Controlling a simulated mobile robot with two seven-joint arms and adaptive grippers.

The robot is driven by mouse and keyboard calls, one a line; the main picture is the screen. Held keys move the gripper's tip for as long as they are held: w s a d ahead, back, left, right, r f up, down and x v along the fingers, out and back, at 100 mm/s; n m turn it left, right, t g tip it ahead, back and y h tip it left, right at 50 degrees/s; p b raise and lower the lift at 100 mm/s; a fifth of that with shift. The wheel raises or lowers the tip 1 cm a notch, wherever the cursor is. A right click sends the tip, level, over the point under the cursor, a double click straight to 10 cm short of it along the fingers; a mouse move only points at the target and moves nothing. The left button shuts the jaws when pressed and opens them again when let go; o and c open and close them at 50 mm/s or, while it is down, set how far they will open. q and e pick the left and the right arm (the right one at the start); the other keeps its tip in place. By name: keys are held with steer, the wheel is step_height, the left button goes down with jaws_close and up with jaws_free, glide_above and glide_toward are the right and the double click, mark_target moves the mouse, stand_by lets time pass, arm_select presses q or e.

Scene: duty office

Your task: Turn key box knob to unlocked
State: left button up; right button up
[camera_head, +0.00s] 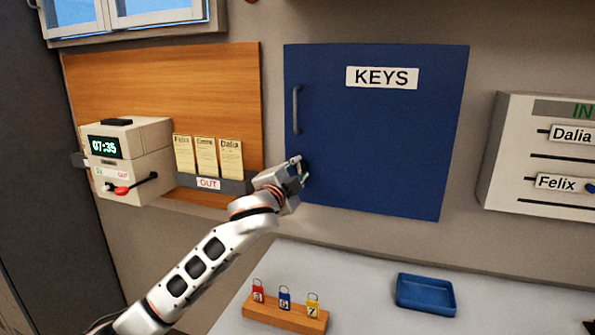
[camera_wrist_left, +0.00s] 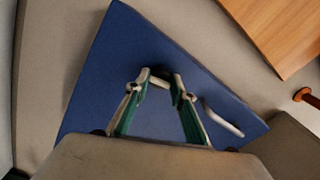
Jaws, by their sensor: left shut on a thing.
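The blue key box (camera_head: 385,140) hangs on the wall, its door closed, with a KEYS label (camera_head: 382,77) near the top. A grey bar handle (camera_head: 296,110) is on the door's left side; it also shows in the wrist view (camera_wrist_left: 222,118). My left gripper (camera_head: 298,168) is at the door's lower left, below the handle. Its fingertips (camera_wrist_left: 162,79) are shut on a small dark knob (camera_wrist_left: 162,73) on the door. The knob is mostly hidden by the fingers, so its turn position cannot be told. My right gripper is not in view.
Below, the table (camera_head: 360,290) holds a wooden block with tags (camera_head: 285,315) and a blue tray (camera_head: 426,293). A name board (camera_head: 545,155) is at right.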

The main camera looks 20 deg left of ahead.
arm_select(q)
steer(key=shift+m, duration=1.3)
steer(key=o, duration=1.1)
steer(key=s, duration=1.2)
steer(key=shift+a, duration=0.2)
